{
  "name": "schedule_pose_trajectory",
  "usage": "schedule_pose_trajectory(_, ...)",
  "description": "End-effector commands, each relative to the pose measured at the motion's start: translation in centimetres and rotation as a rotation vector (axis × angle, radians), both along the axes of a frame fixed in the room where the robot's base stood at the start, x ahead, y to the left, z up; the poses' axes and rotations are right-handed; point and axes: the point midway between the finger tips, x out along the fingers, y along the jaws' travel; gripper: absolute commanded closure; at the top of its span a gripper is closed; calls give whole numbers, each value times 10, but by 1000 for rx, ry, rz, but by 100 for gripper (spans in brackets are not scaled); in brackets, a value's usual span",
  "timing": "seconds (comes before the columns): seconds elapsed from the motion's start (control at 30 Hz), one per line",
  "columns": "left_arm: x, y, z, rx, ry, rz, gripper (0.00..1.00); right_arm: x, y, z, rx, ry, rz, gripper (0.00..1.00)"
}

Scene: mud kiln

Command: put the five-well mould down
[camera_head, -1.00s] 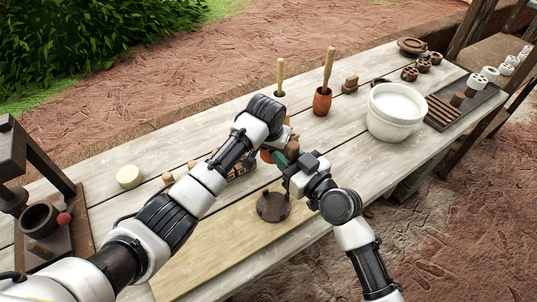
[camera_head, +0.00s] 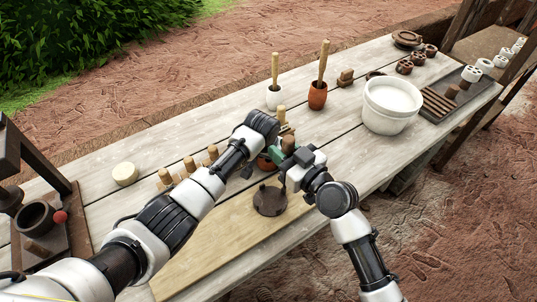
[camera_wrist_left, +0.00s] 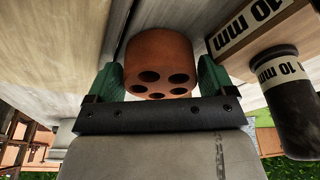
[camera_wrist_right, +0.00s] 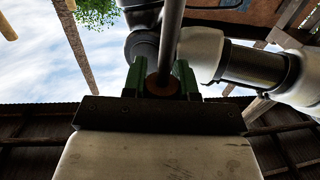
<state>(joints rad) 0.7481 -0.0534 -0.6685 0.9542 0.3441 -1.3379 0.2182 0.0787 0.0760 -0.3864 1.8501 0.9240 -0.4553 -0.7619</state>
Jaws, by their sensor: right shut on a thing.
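The five-well mould is a terracotta cylinder with round holes in its face. In the left wrist view the mould (camera_wrist_left: 160,62) stands between the green fingers of my left gripper (camera_wrist_left: 160,85), with hardly any gap at its sides; whether they press on it is unclear. In the head view only a reddish part of the mould (camera_head: 264,162) shows, beside my left forearm, close to the tabletop; contact underneath is hidden. My right gripper (camera_head: 283,155) is close to the mould's right. In the right wrist view it is shut on a dark rod (camera_wrist_right: 172,35) with a brown round end.
A dark round plate (camera_head: 269,200) lies on a pale board in front. Wooden-handled tools (camera_head: 190,164) stand left of my left arm. A black cylinder marked 10 mm (camera_wrist_left: 285,95) is beside the mould. A white bucket (camera_head: 391,104) and an orange pot (camera_head: 317,96) stand behind.

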Motion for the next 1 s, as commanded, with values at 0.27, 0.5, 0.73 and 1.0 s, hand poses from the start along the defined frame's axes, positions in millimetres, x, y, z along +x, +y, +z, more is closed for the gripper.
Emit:
schedule_pose_trajectory(0.27,0,0,4,1,-1,0,17,0,0,0,1,1,0,100)
schedule_pose_trajectory(0.5,-7,3,32,-1,-4,0,17,0,0,0,0,0,0,100)
schedule_pose_trajectory(0.73,-16,6,66,-1,-3,0,17,0,0,0,1,1,0,100)
schedule_pose_trajectory(1.0,-16,4,65,0,2,1,21,0,0,0,1,1,0,100)
